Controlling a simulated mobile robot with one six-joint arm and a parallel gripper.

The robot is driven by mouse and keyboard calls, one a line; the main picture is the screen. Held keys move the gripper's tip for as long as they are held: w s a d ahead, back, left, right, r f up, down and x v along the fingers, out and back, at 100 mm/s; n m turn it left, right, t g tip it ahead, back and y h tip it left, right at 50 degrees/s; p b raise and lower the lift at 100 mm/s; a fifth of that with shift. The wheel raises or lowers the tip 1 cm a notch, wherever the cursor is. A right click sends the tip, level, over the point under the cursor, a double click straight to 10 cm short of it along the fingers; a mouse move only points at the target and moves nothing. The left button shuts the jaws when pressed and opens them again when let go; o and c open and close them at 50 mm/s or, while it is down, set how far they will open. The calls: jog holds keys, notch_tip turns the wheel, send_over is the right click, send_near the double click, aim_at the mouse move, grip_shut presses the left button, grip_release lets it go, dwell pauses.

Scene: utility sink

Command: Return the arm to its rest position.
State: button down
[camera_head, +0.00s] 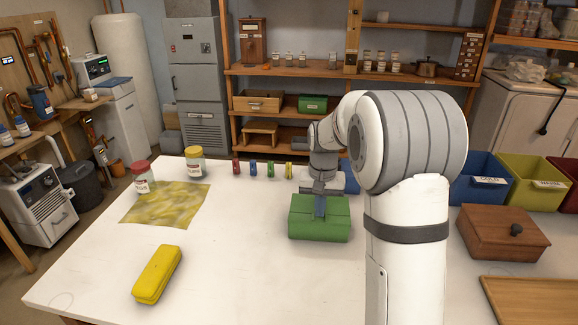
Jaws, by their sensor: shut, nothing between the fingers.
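My arm rises at the right of the head view and bends over toward the table's middle. My gripper (320,205) points down at the top of a green box (302,222) on the white table (250,270). The gripper is shut with nothing held. Its tips are at or just above the box lid; I cannot tell whether they touch it.
A yellow case (158,274) lies at front left. A yellow patterned cloth (165,203), two jars (195,163) and several small coloured clips (253,169) are behind it. Coloured bins (482,178), a wooden box (502,232) and a wooden tray (530,300) stand right of my arm.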

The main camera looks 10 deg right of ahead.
jog(key=s+a+r+n+t, duration=0.1)
jog(key=s+r, duration=0.2)
jog(key=s, duration=1)
jog(key=s+a+r+n+t, duration=0.2)
jog(key=s+r, duration=0.1)
jog(key=s, duration=1.1)
jog(key=shift+s+r, duration=0.15)
jog(key=shift+s, duration=0.1)
